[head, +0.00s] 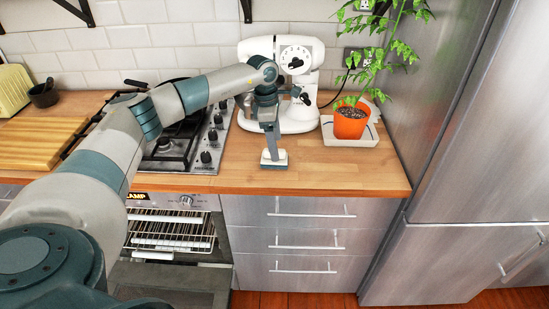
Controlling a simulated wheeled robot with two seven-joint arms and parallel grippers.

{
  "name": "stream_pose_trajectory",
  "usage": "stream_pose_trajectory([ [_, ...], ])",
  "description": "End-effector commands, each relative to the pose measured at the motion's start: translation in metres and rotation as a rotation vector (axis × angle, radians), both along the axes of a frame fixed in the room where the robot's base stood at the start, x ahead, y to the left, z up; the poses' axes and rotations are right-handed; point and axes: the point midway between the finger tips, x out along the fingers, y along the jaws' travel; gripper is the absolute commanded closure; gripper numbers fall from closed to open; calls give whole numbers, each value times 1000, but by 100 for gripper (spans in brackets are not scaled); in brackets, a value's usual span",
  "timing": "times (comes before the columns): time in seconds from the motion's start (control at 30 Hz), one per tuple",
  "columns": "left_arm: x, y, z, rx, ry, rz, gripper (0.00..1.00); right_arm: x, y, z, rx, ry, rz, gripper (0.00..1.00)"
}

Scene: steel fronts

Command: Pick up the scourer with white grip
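The gripper hides part of the scourer. The fingers are too small here to tell whether they are open or shut on the grip. My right gripper is out of view.
A potted plant (350,122) stands on a pale tray (345,142) to the right. The gas hob (178,153) is at left. The counter (345,177) right of the scourer is clear. The oven door (172,279) hangs open below.

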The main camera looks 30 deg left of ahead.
Motion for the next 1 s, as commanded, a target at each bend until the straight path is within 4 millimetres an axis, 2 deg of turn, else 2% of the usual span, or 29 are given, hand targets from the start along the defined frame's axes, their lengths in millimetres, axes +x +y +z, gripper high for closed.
stream_pose_trajectory([
  [0.3, -2, 6, -28, 0, 4, 1, 28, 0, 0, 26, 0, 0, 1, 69],
  [0.5, 0, 3, -48, 0, 2, 0, 28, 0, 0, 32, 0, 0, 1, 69],
  [1.0, 0, 3, -50, 0, 0, 0, 28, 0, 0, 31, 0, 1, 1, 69],
])
